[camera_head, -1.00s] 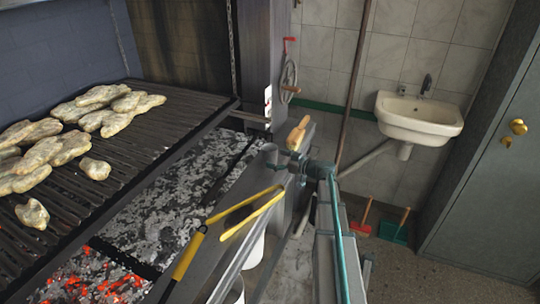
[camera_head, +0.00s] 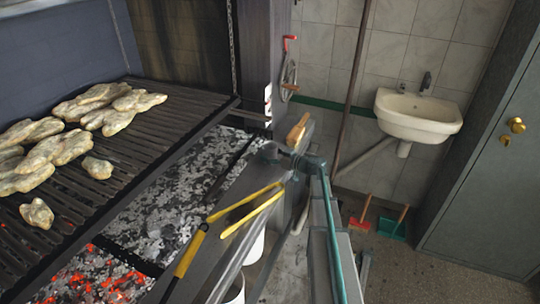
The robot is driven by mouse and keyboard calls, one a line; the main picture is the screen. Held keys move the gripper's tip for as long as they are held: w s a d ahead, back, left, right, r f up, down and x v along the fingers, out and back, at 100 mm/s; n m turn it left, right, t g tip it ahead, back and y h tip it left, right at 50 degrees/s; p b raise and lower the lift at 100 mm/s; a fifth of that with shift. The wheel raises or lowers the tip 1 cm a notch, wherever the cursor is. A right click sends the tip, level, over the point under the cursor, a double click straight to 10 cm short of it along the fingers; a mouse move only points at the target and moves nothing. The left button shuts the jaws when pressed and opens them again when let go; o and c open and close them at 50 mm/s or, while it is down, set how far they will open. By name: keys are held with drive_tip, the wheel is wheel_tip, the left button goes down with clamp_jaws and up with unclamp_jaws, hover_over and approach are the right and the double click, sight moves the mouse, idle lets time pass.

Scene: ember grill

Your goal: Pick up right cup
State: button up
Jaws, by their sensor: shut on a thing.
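I cannot make out a clear cup in the head view. Two white rounded containers, partly hidden, show below the grill's front ledge: one upper (camera_head: 255,247) and one lower (camera_head: 236,291), cut by the bottom edge. I cannot tell whether either is a cup. My gripper is not recognisable in this view, so what it holds is hidden from me.
Yellow tongs (camera_head: 193,252) lie along the grill's ledge beside the coals (camera_head: 165,195). Several pieces of food lie on the grate (camera_head: 150,125). A teal pipe (camera_head: 331,235) runs along the right. A sink (camera_head: 418,117) and grey cabinet (camera_head: 480,170) stand behind.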

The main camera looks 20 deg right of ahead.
sight(276, 150)
drive_tip(key=shift+r, duration=0.15)
drive_tip(key=shift+r+b, duration=0.95)
drive_tip(key=shift+r, duration=0.2)
drive_tip(key=shift+s+a+r, duration=0.1)
drive_tip(key=shift+s+r, duration=0.1)
drive_tip(key=shift+r, duration=0.15)
drive_tip(key=s+a+r+b, duration=0.3)
drive_tip(key=s+r, duration=0.6)
drive_tip(key=s, duration=0.4)
drive_tip(key=shift+r+b, duration=0.3)
drive_tip(key=shift+b, duration=0.55)
